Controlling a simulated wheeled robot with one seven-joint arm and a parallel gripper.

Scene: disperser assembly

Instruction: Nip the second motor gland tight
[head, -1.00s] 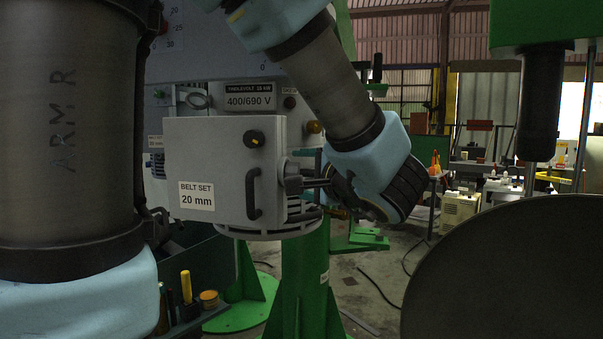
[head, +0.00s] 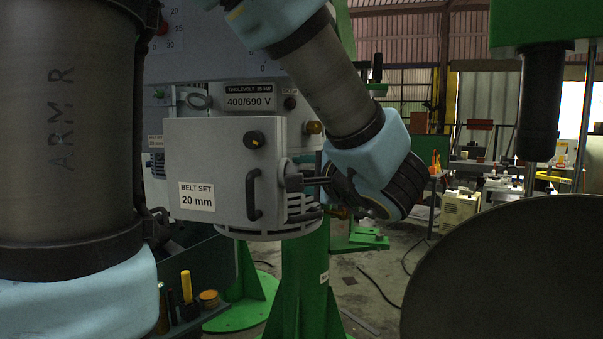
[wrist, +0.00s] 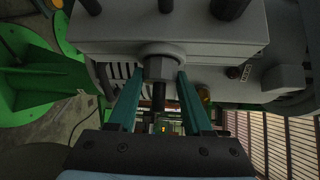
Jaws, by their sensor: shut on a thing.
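The motor gland (wrist: 160,68) is a grey hex nut on the side of the motor's grey terminal box, with a black cable running out of it toward my wrist. In the head view the gland (head: 292,178) shows dark on the box's right side. My gripper (wrist: 163,75) has its two teal fingers on either side of the hex and is shut on it. In the head view my gripper (head: 322,182) reaches in from the right, mostly dark and partly hidden by my wrist. The terminal box (head: 215,160) is labelled "BELT SET 20 mm".
A black handle (head: 252,194) and a knob (head: 254,139) stand out from the box front. A brass-coloured fitting (wrist: 204,93) sits close beside the gripper. A green stand (head: 300,285) is below. A large dark disc (head: 510,270) fills the lower right.

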